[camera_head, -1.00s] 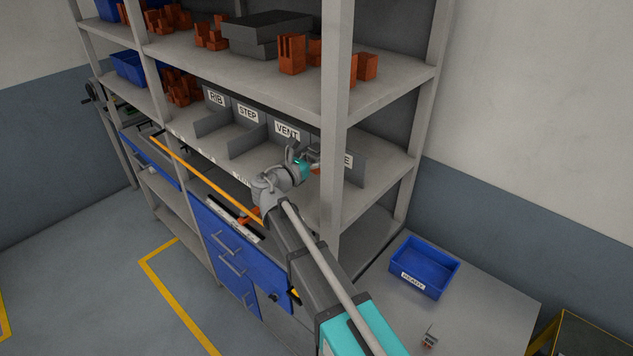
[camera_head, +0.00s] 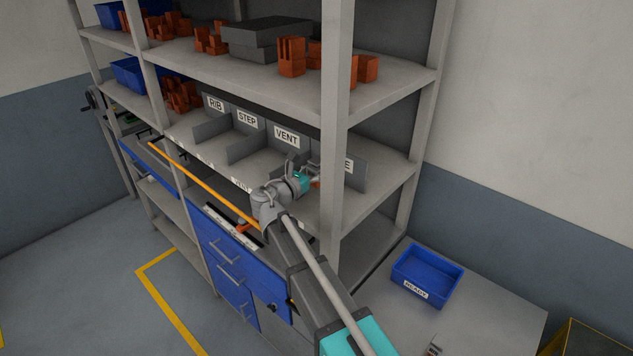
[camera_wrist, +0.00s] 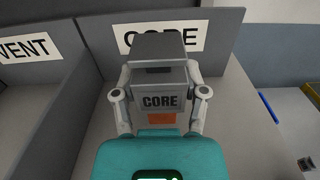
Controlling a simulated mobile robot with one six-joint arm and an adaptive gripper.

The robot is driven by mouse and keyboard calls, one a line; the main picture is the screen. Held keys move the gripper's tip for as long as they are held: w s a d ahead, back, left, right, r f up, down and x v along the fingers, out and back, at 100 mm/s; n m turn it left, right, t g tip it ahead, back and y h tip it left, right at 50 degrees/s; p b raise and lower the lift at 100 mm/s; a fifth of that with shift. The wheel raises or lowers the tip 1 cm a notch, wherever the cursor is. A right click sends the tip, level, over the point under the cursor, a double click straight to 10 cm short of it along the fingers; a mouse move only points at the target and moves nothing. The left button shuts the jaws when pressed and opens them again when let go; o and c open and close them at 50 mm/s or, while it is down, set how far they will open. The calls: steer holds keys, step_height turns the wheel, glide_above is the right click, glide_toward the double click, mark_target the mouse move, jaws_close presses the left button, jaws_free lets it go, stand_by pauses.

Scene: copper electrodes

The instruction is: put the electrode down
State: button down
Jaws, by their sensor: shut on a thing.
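The electrode (camera_wrist: 161,102) is a grey block marked CORE with a copper-orange patch below the marking. My gripper (camera_wrist: 160,92) is shut on it, one finger on each side. In the head view my gripper (camera_head: 306,174) is at the divided shelf, in front of the bay right of VENT, and only a bit of orange shows beside it. The wrist view shows the bay's back label (camera_wrist: 164,38), partly covered by the electrode and matching CORE. I cannot tell whether the electrode touches the shelf floor.
Grey dividers part the bays RIB (camera_head: 215,104), STEP (camera_head: 247,118) and VENT (camera_head: 286,137), which look empty. A shelf post (camera_head: 334,150) stands close to my gripper. The upper shelf (camera_head: 385,85) holds copper electrodes. A blue READY bin (camera_head: 417,292) sits on the right table.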

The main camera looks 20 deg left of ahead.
steer(key=shift+f+b, duration=1.3)
steer(key=shift+f, duration=0.25)
steer(key=shift+c, duration=0.6)
jaws_free()
steer(key=shift+f, duration=0.1)
steer(key=shift+r, duration=0.25)
steer(key=v, duration=1.2)
steer(key=shift+f, duration=0.15)
